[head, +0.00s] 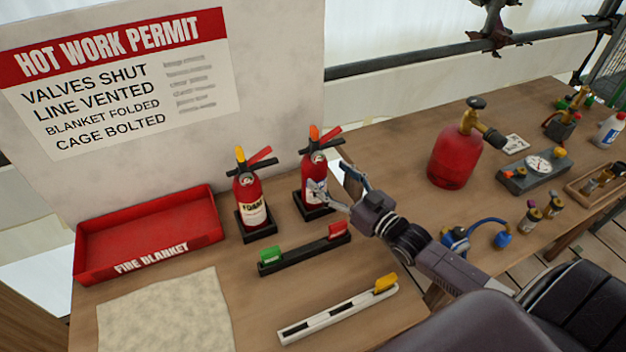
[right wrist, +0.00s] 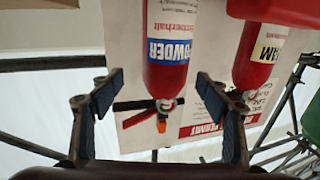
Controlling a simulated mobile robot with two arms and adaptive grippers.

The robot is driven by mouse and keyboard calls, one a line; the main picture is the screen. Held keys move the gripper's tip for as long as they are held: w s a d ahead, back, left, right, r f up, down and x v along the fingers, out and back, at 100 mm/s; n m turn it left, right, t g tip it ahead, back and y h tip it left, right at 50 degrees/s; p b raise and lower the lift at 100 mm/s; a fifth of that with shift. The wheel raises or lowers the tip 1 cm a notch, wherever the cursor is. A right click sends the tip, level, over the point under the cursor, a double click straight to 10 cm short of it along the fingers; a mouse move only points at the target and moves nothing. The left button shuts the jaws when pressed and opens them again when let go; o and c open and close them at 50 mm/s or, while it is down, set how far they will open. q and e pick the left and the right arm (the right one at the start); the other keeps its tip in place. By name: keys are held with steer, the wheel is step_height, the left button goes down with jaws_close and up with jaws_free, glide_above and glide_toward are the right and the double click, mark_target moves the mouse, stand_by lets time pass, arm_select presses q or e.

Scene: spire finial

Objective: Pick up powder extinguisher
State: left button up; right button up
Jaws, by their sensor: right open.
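The powder extinguisher (head: 313,165) is a red bottle with an orange top and a black and red handle. It stands upright in a black holder on the wooden table. In the right wrist view it appears upside down, with a blue POWDER label (right wrist: 168,50). My right gripper (head: 334,186) is open at the extinguisher, partly covering its lower body in the head view. In the right wrist view the bottle appears between the two spread fingers (right wrist: 160,88); I cannot tell whether they touch it. My left gripper is not in view.
A similar foam extinguisher (head: 247,188) with a yellow top stands close on the left. A red fire blanket tray (head: 150,258), a black rail (head: 305,250) and a white rail (head: 335,313) lie nearby. A red gas cylinder (head: 455,158) stands to the right.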

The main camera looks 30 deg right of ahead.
mark_target(314, 164)
steer(key=shift+w+a, duration=0.1)
steer(key=shift+w, duration=0.25)
steer(key=x, duration=0.2)
steer(key=p+x, duration=0.1)
steer(key=x, duration=0.1)
steer(key=shift+s+a+r, duration=0.1)
steer(key=shift+a+r, duration=0.05)
steer(key=shift+a, duration=0.2)
steer(key=shift+w+a, duration=0.1)
steer(key=shift+w, duration=0.4)
steer(key=shift+c, duration=0.3)
steer(key=c, duration=0.5)
jaws_close()
steer(key=shift+r, duration=0.25)
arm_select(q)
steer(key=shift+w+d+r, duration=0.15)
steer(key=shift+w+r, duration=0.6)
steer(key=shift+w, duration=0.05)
arm_select(e)
steer(key=shift+w+f, duration=0.1)
